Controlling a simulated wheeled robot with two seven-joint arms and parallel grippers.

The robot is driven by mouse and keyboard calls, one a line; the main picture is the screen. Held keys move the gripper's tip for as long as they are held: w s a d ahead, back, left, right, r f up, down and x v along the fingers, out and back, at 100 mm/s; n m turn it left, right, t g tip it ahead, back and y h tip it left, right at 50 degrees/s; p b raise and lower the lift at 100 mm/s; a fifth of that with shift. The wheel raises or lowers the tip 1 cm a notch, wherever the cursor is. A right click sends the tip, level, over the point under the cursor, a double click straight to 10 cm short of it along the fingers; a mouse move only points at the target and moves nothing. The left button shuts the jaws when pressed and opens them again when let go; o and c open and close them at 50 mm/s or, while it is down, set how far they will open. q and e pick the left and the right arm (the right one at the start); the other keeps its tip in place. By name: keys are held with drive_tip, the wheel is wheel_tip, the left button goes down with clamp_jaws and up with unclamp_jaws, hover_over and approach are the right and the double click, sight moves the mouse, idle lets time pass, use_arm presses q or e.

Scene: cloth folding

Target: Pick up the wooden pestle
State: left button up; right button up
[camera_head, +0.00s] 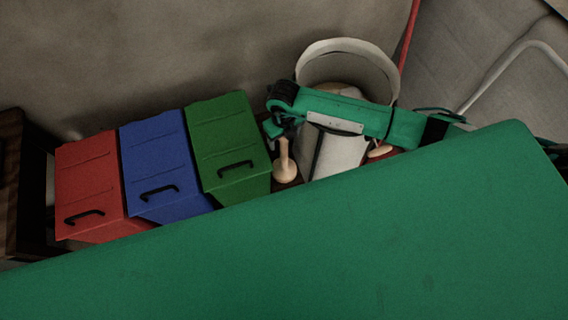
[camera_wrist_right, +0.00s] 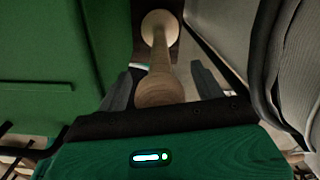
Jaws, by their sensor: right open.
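The wooden pestle (camera_head: 285,168) is pale and stands about upright, wider end down, just right of the green bin in the head view. My right gripper (camera_head: 279,130) is at its upper end. In the right wrist view the pestle (camera_wrist_right: 160,50) runs between the two dark fingers of my right gripper (camera_wrist_right: 162,75), which is open. Gaps show between the pestle and both fingers, so it is not clasped. My left gripper is not in view.
Red (camera_head: 90,180), blue (camera_head: 158,160) and green (camera_head: 222,140) lidded bins stand left of the pestle. A white bucket-like container (camera_head: 350,50) and a pale upright object (camera_head: 335,155) are close on the right. A large green surface fills the head view's lower part.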

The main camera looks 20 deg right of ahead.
drive_tip(key=c, duration=1.1)
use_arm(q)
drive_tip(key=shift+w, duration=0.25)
use_arm(e)
drive_tip(key=shift+o, duration=0.2)
drive_tip(key=shift+w, duration=0.1)
drive_tip(key=shift+r, duration=0.15)
